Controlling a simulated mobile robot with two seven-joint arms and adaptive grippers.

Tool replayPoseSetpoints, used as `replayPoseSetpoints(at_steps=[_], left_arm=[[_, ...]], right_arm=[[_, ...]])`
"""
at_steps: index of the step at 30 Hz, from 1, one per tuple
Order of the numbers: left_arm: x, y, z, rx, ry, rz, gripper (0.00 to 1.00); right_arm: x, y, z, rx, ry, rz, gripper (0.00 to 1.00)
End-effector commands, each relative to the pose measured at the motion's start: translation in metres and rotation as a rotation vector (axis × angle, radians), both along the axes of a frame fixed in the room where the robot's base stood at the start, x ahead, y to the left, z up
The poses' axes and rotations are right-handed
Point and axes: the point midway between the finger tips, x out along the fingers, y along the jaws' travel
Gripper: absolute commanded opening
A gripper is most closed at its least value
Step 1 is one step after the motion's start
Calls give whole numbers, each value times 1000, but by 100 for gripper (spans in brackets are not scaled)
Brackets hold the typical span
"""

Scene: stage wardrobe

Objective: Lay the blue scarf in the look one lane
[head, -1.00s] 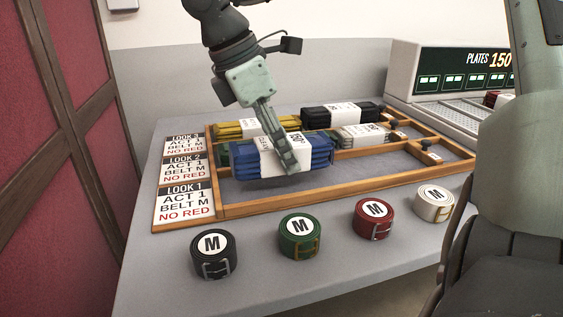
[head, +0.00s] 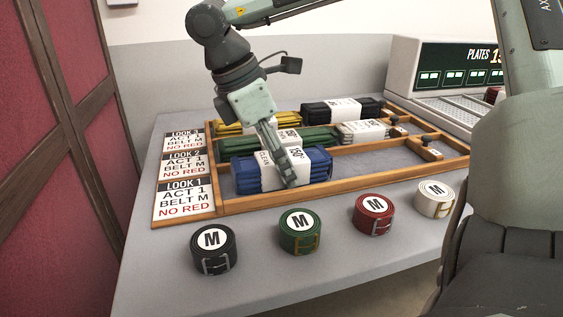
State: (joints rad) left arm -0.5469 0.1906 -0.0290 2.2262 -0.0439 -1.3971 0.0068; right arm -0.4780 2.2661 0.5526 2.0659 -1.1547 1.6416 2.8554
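The blue scarf (head: 245,176) is a folded bundle with a white paper band. It sits low in the front lane, beside the Look 1 card (head: 184,199); I cannot tell whether it rests fully on the lane floor. My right gripper (head: 284,168) comes down from above and is shut on the scarf at its band. One finger shows on the near side; the other is hidden. The wooden lane rack (head: 350,191) has the Look 1 lane nearest. My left gripper is not in view.
Behind lie a green scarf (head: 315,138), a yellow scarf (head: 230,127), a black one (head: 318,113) and a pale one (head: 364,133). Black (head: 214,262), green (head: 300,241), red (head: 373,220) and white (head: 433,206) rolled belts stand in front. The front lane's right part is clear.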

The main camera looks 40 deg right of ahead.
Motion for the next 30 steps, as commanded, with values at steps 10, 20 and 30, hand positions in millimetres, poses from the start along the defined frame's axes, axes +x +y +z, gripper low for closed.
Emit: replayPoseSetpoints(at_steps=[10, 20, 30], left_arm=[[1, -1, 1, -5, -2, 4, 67], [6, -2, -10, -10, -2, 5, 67], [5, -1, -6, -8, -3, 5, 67]], right_arm=[[0, 0, 2, 0, 0, 0, 55], [10, 16, 48, -5, -6, 0, 55], [21, 37, 105, -3, -1, 1, 55]])
